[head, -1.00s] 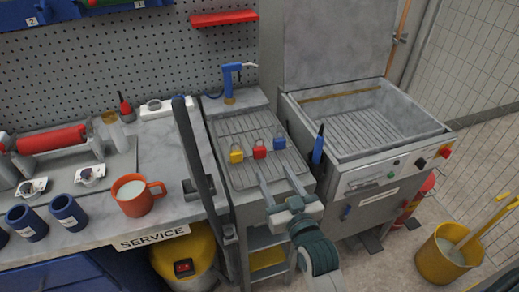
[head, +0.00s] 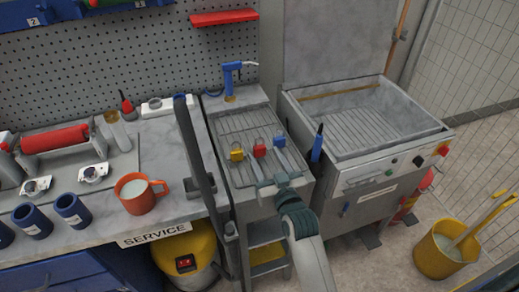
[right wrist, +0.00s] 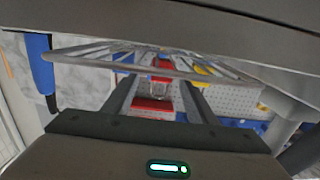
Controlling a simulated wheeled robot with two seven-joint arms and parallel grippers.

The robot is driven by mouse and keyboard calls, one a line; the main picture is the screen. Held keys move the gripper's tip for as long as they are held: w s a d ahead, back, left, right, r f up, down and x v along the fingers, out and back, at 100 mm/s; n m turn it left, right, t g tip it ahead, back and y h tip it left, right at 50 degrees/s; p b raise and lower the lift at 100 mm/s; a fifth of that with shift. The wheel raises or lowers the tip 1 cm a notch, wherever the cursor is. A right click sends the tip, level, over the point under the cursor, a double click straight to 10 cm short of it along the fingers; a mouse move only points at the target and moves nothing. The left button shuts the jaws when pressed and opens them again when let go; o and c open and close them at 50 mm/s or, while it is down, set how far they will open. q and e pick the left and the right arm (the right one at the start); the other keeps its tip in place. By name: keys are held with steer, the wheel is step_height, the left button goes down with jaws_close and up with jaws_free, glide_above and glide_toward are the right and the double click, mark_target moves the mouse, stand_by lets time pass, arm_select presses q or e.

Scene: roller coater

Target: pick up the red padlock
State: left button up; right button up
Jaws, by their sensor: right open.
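The red padlock (head: 259,151) is on the wire rack of the grey sink unit, between the yellow padlock (head: 237,155) and the blue padlock (head: 279,142). My right gripper (head: 269,157) is open, its fingers reaching low over the rack toward the red padlock. In the right wrist view, which looks upside down, the red padlock (right wrist: 160,72) shows between the open fingers, with its grey shackle below its body. The yellow padlock (right wrist: 203,70) lies outside the finger at the right. Contact between fingers and padlock cannot be told. My left gripper is not in view.
A blue tap (head: 232,73) stands behind the rack (head: 235,125). A blue-handled tool (head: 318,143) is close on the right, beside the open steel tank (head: 365,125). A dark upright bar (head: 195,150) borders the left. An orange mug (head: 137,193) is on the workbench.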

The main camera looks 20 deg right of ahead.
mark_target(261, 151)
steer(key=shift+w+a+f+p, duration=0.1)
steer(key=shift+w+p, duration=0.3)
steer(key=shift+w, duration=0.75)
steer(key=shift+w+a+f+p, duration=0.1)
steer(key=shift+w+p, duration=0.25)
steer(key=shift+w, duration=0.8)
steer(key=shift+r, duration=0.1)
steer(key=c, duration=1.2)
